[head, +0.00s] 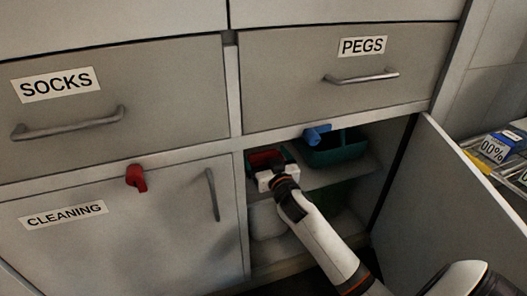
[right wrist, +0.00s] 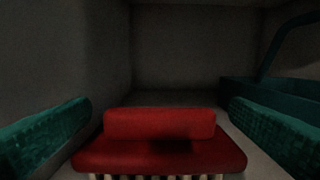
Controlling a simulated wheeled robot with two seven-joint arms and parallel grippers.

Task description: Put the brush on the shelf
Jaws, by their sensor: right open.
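The red brush (head: 264,158) is inside the open cabinet on the upper shelf (head: 356,173). In the right wrist view the brush (right wrist: 160,125) sits upright, its pale bristles pointing down. My right gripper (head: 268,170) reaches into the cabinet at the brush. In its wrist view the two teal fingers of the right gripper (right wrist: 158,130) stand apart, one on each side of the brush, with gaps, so it is not gripped. The brush rests low between them; the bristle ends are cut off by the frame edge. My left gripper is not in view.
A teal caddy (head: 335,152) with a handle stands to the right on the same shelf. The open cabinet door (head: 450,195) is at right. The CLEANING door (head: 110,230) is closed at left. Drawers marked SOCKS (head: 150,85) and PEGS (head: 290,75) are shut above.

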